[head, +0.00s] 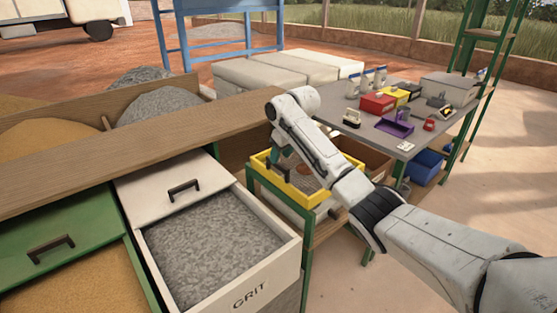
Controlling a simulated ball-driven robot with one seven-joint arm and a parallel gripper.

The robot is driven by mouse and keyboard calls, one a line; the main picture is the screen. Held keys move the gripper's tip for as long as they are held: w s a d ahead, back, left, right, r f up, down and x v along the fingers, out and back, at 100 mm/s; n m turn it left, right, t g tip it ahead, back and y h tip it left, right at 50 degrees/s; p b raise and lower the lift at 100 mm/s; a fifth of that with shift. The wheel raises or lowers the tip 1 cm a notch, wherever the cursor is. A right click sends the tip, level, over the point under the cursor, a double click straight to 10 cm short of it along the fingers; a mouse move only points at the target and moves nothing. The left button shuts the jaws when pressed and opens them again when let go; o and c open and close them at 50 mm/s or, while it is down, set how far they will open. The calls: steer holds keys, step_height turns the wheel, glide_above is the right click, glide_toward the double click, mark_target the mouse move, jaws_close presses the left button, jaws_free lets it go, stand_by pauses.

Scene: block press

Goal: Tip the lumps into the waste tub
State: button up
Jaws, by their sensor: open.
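A yellow-rimmed sieve (318,203) sits on a green-legged stand right of the grit drawer, with greyish-brown mesh or material inside. Lumps in it are too small to tell apart. My gripper (276,160) points down at the sieve's far left side, small and partly hidden by my own arm. It is open; whether it touches the rim I cannot tell. A blue bin (428,164) stands under the grey table, and a brown box (368,158) is partly hidden behind my arm. I cannot tell which, if either, is the waste tub.
An open drawer marked GRIT (212,245) and a green drawer of sand (75,285) fill the lower left, below a wooden ledge (120,150). The grey table (350,120) holds several small tools and boxes. Bare floor (500,190) lies at the right.

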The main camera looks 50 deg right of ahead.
steer(key=shift+x, duration=1.7)
steer(key=shift+c, duration=0.4)
jaws_close()
